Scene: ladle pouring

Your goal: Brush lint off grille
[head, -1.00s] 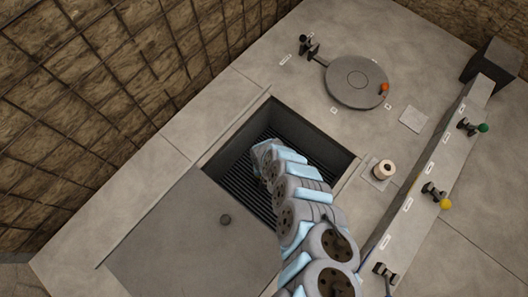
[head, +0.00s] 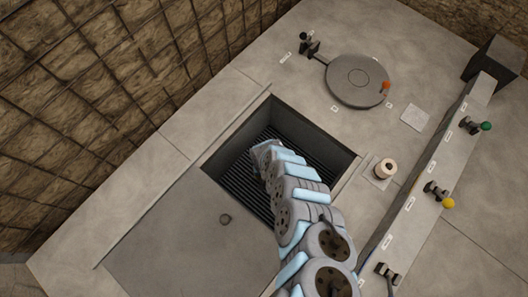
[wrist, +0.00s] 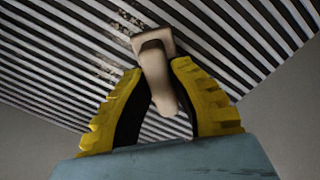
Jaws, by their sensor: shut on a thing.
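The grille (head: 238,180) is a set of dark parallel bars at the bottom of a square recess in the grey deck. In the wrist view the grille (wrist: 55,60) shows as pale and dark stripes. My gripper (wrist: 158,72), with yellow and black fingers, is shut on a beige brush (wrist: 155,55) with a block-like head. The brush head is over the bars; I cannot tell whether it touches them. Speckled lint (wrist: 130,20) lies just beyond the brush head, with more specks to its left. In the head view my arm hides the gripper and brush.
The recess walls (head: 312,125) surround the grille. A flat cover plate (head: 190,235) lies left of the opening. A round lid (head: 357,80), a beige roll-like piece (head: 385,168) on a square pad, and a rail with coloured knobs (head: 447,203) stand to the right.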

